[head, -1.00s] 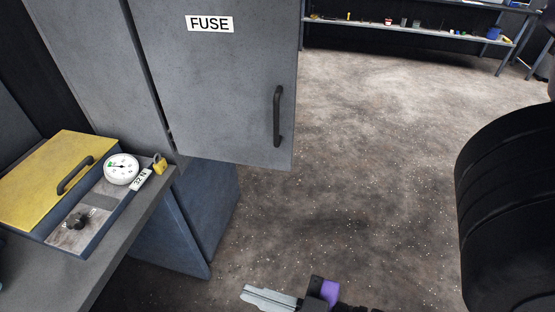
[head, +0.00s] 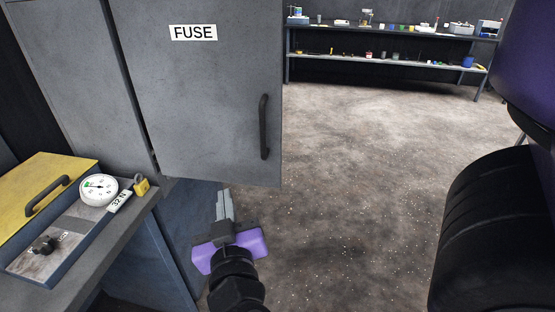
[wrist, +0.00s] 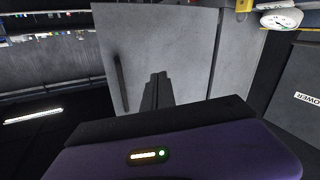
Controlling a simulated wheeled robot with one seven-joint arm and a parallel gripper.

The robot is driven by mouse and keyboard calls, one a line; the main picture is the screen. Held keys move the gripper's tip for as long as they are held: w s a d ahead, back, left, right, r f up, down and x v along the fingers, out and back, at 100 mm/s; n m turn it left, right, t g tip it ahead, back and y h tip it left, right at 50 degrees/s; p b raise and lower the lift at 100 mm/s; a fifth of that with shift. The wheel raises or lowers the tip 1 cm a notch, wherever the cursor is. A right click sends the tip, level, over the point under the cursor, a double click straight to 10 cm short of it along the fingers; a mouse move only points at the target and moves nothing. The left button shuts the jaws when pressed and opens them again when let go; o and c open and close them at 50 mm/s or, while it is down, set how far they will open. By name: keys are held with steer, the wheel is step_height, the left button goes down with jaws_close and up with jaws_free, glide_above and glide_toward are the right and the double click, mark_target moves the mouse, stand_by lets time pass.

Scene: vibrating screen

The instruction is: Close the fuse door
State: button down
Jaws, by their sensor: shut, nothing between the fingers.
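The fuse door (head: 205,100) is a grey panel with a white FUSE label (head: 194,32) and a dark vertical handle (head: 264,127) near its right edge. Its left edge meets the grey cabinet along a dark gap, and its right side reaches out over the floor, so it looks swung open. My gripper (head: 223,193) is just below the door's bottom edge, fingers together and empty, pointing up in the picture. In the wrist view the shut fingers (wrist: 157,78) overlap a grey panel (wrist: 170,45) with a dark handle (wrist: 120,82). I cannot tell whether they touch it.
At left, a bench holds a yellow-lidded box (head: 40,190), a round gauge (head: 99,189) and a yellow padlock (head: 141,186). A shelf with small items (head: 390,62) stands at the back. A POWER label (wrist: 307,98) shows in the wrist view.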

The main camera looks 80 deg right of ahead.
mark_target(280, 144)
steer(key=s+d+r+m+g+h, duration=0.2)
steer(key=s+d+m+g, duration=0.1)
steer(key=s+m+g, duration=0.4)
steer(key=d+p, duration=0.1)
steer(key=d, duration=0.3)
steer(key=d+p, duration=0.1)
steer(key=d, duration=0.3)
steer(key=w+d+p, duration=0.1)
steer(key=d, duration=0.3)
steer(key=shift+w+d, duration=0.1)
steer(key=shift+d, duration=0.2)
steer(key=shift+d+f, duration=0.15)
steer(key=shift+d, duration=0.35)
